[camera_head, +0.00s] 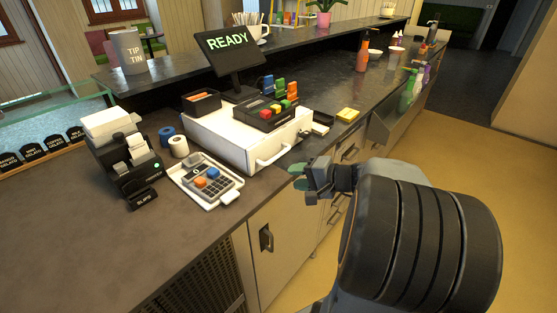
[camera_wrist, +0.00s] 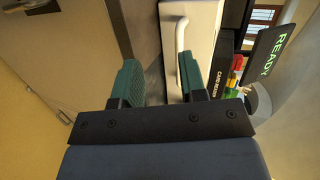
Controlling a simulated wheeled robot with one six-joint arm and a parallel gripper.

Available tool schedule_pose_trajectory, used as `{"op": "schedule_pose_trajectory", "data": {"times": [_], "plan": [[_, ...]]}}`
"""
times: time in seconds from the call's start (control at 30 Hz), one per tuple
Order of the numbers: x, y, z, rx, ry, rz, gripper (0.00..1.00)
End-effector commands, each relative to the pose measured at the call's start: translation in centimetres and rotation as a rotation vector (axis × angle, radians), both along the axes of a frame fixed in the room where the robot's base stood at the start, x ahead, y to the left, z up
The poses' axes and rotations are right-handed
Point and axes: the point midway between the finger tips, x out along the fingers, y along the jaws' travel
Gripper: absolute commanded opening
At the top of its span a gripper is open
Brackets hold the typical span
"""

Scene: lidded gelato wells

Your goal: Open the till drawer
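The till drawer (camera_head: 222,141) is a white box on the dark counter, under the card reader and black tray. It looks shut. Its front carries a pale curved handle (camera_head: 272,156), which also shows upright in the wrist view (camera_wrist: 181,37). My gripper (camera_head: 298,177) is just in front of and to the right of the handle, past the counter's front edge. Its two green fingers (camera_wrist: 160,82) are apart with nothing between them. In the wrist view the handle lies beyond the fingertips, nearer the right finger, and they look apart from it.
A "READY" screen (camera_head: 234,45) stands behind the drawer. A keypad tray (camera_head: 205,180) and a slip printer (camera_head: 122,150) stand to its left. A yellow sponge (camera_head: 348,114) lies to the right. Cabinet doors with handles (camera_head: 266,237) are below the counter edge.

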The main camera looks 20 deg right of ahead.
Motion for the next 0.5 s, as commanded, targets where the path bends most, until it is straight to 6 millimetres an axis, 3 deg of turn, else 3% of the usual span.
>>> {"op": "schedule_pose_trajectory", "data": {"times": [0.03,0.1,0.2,0.33,0.5], "plan": [[0.3,-1.8,0.0,0.032,-0.039,-0.061,0.39],[0.5,-3.5,0.4,0.061,-0.088,-0.119,0.39],[0.9,-5.0,0.7,0.083,-0.132,-0.17,0.39],[2.1,-5.0,0.6,0.092,-0.152,-0.19,0.39],[5.0,-3.6,0.1,0.093,-0.152,-0.187,0.39]]}}
